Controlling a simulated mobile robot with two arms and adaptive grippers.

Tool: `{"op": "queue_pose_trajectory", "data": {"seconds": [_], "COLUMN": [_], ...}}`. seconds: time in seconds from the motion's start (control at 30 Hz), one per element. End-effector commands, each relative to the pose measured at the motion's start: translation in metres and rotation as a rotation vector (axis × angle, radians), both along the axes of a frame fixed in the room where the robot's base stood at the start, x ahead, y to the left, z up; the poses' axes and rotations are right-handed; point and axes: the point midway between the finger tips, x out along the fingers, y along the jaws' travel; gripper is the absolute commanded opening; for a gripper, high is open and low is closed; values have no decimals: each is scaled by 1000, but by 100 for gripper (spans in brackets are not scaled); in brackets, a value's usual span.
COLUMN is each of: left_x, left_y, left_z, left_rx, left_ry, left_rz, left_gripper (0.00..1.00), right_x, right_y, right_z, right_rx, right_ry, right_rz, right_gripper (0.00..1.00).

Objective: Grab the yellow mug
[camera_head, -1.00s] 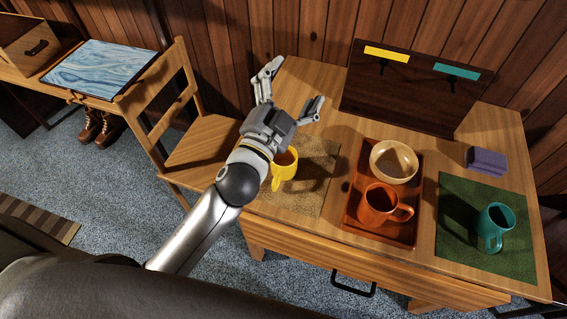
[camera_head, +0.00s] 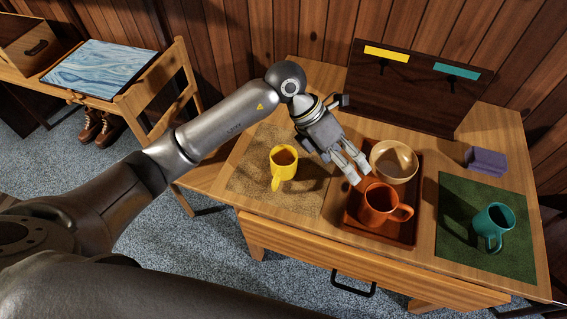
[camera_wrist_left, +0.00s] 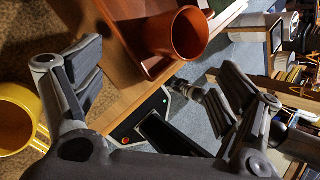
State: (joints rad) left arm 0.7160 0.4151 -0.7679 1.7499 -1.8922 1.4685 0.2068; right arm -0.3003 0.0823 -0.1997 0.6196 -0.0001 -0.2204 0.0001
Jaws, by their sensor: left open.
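The yellow mug (camera_head: 284,164) stands upright on a tan mat (camera_head: 243,176) at the left of the desk. It holds something brown. In the left wrist view the yellow mug (camera_wrist_left: 16,122) is cut off at the left edge, outside the fingers. My left gripper (camera_head: 356,172) is open and empty above the desk, right of the yellow mug and near the tray. In the left wrist view my left gripper (camera_wrist_left: 160,85) has its fingers spread wide, with the desk edge and floor between them. My right gripper is not in view.
A red-brown tray (camera_head: 352,222) holds an orange mug (camera_head: 378,204) and a wooden bowl (camera_head: 393,161). A teal mug (camera_head: 491,228) stands on a green mat (camera_head: 455,200). A purple block (camera_head: 487,160) lies behind it. A dark board (camera_head: 410,95) stands at the back. A chair (camera_head: 165,90) is at the left.

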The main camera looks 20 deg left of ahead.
Motion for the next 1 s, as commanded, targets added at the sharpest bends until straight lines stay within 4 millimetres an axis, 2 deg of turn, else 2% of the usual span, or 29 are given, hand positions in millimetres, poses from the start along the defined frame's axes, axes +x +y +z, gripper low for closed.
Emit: {"op": "queue_pose_trajectory", "data": {"seconds": [0.03, 0.1, 0.2, 0.33, 0.5, 0.7, 1.0], "left_x": [11, 21, 32, 40, 41, 40, 38], "left_y": [24, 56, 97, 130, 144, 144, 147], "left_z": [-6, -13, -15, -10, -21, -52, -76], "left_rx": [119, 274, 454, 595, 654, 652, 650], "left_ry": [-12, -16, -13, -6, 4, 4, 4], "left_rz": [4, 14, 43, 73, 87, 85, 84], "left_gripper": [90, 90, 90, 90, 90, 90, 90], "right_x": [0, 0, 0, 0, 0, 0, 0], "right_y": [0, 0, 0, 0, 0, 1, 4], "right_z": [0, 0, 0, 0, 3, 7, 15], "right_rx": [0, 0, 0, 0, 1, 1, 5], "right_ry": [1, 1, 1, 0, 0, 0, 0], "right_rz": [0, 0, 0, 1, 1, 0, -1], "right_gripper": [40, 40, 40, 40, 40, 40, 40]}}
